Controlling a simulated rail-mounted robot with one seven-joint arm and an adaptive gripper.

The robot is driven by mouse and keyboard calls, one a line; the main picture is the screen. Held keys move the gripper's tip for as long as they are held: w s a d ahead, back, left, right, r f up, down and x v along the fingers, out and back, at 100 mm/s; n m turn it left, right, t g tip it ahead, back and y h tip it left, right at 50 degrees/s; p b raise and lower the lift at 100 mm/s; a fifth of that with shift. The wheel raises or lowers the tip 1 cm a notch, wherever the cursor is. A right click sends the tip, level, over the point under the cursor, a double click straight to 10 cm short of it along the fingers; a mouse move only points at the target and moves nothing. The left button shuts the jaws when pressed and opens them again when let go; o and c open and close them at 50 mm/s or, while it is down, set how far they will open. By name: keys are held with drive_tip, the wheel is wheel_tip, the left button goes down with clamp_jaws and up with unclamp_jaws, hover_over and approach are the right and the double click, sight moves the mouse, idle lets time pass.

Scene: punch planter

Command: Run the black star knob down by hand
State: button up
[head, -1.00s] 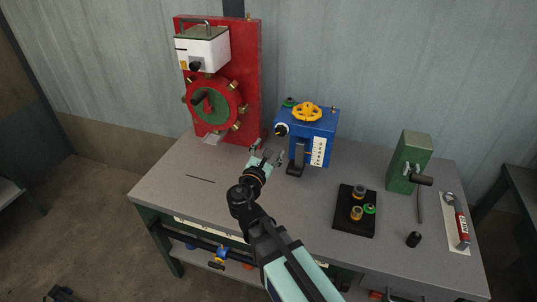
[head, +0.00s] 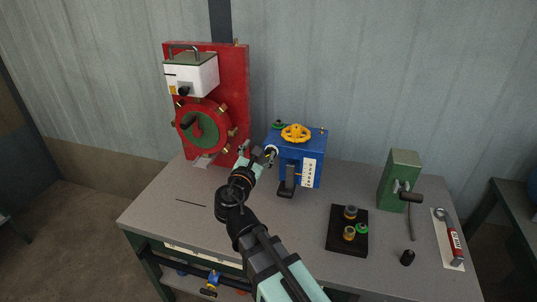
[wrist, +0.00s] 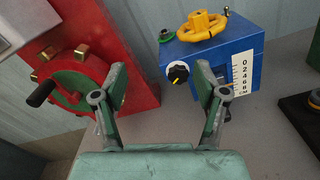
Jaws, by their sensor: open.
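My gripper (head: 257,156) is open and empty beside the left front of the blue box (head: 305,167). In the wrist view its two fingers (wrist: 160,85) stand apart, with the box beyond them. A dark knob (head: 184,90) is on the white box at the left. I cannot make out a star shape on either knob. A yellow handwheel (head: 295,132) tops the blue box; it also shows in the wrist view (wrist: 203,24).
A red panel (head: 236,80) with a red wheel (head: 222,121) and black crank handle (wrist: 41,93) stands left of the gripper. A black tray (head: 345,247) with small fittings and a green block (head: 401,176) are to the right. The front left bench top (head: 160,215) is mostly clear.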

drive_tip(key=shift+a, duration=0.1)
drive_tip(key=s+f+n+p, duration=0.4)
drive_tip(key=f+n+p, duration=0.1)
drive_tip(key=f, duration=0.5)
drive_tip(key=p+x, duration=0.4)
drive_tip(key=x, duration=1.2)
drive_tip(key=shift+w+a, duration=0.25)
drive_tip(key=shift+a, duration=0.1)
drive_tip(key=shift+r, duration=0.1)
drive_tip(key=c, duration=1.1)
